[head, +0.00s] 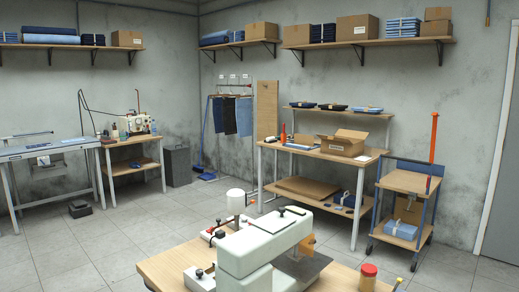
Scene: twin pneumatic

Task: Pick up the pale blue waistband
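I cannot make out a pale blue waistband for certain. Pale blue folded cloth (401,230) lies on the lower shelf of the cart at the right. A small pale blue piece (43,160) is at the table on the far left, too small to identify. Neither of my grippers shows in the head view.
A large white machine (262,247) stands on a wooden table (160,268) in the near foreground, with a red-lidded jar (368,278) beside it. Behind are a workbench (322,152) with an open carton (345,143) and a wheeled cart (405,181).

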